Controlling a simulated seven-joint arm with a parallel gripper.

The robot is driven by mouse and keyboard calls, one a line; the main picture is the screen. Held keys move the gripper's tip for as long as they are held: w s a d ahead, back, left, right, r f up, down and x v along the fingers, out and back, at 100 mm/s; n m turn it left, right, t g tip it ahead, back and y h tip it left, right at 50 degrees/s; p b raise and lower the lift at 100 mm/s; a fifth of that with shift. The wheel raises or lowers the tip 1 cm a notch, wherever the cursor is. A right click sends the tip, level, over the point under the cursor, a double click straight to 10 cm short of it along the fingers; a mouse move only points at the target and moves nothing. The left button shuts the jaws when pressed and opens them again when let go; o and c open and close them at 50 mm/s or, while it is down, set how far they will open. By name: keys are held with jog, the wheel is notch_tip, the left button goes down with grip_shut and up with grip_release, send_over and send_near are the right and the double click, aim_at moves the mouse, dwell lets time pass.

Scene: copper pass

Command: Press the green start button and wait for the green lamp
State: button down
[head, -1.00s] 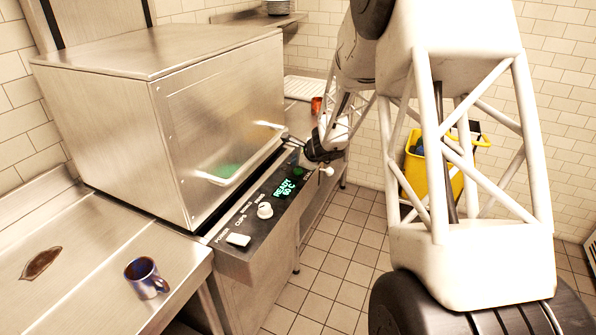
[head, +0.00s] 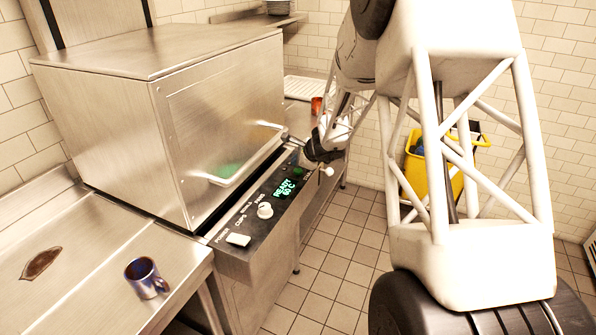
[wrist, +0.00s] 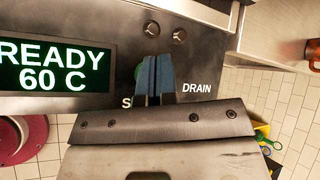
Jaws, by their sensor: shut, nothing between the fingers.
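The machine's dark control panel (head: 252,226) shows in the head view, with a lit display (head: 286,188) that the wrist view reads as READY 60 C. The green start button (head: 298,171) is near the panel's far end. In the head view my gripper (head: 292,143) is over the panel's far end.
The steel machine hood (head: 110,130) has a bar handle (head: 235,175) in front. A white slide switch (head: 238,240) and knob (head: 265,210) sit on the panel. A mug (head: 146,279) and brown spill (head: 41,263) are on the left counter. A yellow bucket (head: 415,170) stands on the floor.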

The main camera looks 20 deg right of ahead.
aim_at(298, 171)
jog(key=shift+f, duration=0.9)
dwell(2.0)
jog(key=shift+r, duration=0.9)
jog(key=shift+r, duration=0.15)
jog(key=shift+r, duration=2.35)
